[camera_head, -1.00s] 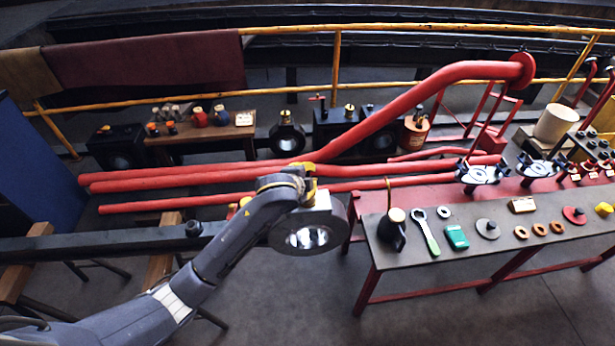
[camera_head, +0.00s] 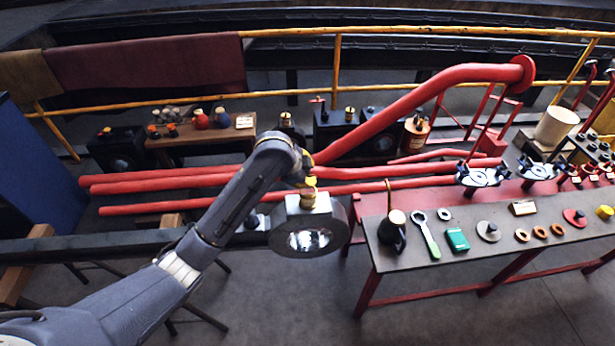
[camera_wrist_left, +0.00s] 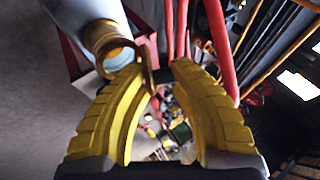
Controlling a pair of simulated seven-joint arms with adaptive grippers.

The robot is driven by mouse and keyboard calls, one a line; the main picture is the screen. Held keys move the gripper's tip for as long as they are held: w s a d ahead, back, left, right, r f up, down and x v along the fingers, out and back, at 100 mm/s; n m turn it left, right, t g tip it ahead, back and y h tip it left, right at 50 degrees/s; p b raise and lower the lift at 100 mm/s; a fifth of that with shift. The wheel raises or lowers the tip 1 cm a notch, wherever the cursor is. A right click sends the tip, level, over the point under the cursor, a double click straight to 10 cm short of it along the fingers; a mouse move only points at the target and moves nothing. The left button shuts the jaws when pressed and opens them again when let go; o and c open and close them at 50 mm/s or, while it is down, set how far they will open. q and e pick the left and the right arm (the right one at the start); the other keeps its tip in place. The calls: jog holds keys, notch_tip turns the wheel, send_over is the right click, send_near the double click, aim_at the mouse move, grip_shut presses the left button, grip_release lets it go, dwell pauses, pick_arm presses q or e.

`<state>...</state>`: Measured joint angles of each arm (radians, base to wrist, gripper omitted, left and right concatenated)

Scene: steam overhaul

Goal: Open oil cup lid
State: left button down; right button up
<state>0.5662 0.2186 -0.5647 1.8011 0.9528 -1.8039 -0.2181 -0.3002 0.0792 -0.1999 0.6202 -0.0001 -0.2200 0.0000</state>
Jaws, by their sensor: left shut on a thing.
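The brass oil cup (camera_head: 308,201) stands on top of a grey metal block with a large round bore (camera_head: 308,240) in the head view. In the left wrist view the cup (camera_wrist_left: 112,48) shows its round mouth, with a pale inside visible. The brass lid (camera_wrist_left: 148,72) stands up on edge at the mouth's right side, swung away from it. My left gripper (camera_head: 309,181) is just above the cup. Its yellow fingers (camera_wrist_left: 163,66) are at the lid, shut on it, though the wrist view leaves the exact contact unclear. My right gripper is not in view.
A long dark rail (camera_head: 110,243) runs left of the block. Red rods (camera_head: 180,186) lie behind it. Floor in front is open.

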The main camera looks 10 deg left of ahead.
pick_arm(q)
jog(key=w+g, duration=0.1)
jog(key=g, duration=0.1)
jog(key=shift+w+a+r+n+g, duration=0.15)
jog(key=shift+w+a+n+g, duration=0.1)
jog(key=shift+w+n+g, duration=0.1)
jog(key=g, duration=0.1)
jog(key=w+g+h, duration=0.1)
jog(key=g, duration=0.1)
jog(key=shift+w+a+f+n, duration=0.1)
jog(key=shift+w+f+n, duration=0.1)
jog(key=shift+f+n, duration=0.15)
jog(key=shift+g, duration=0.25)
jog(key=c, duration=1.3)
grip_release()
jog(key=shift+o, duration=0.2)
jog(key=shift+r, duration=0.1)
jog(key=v, duration=1.1)
jog(key=shift+a+r, duration=0.2)
jog(key=shift+r, duration=0.15)
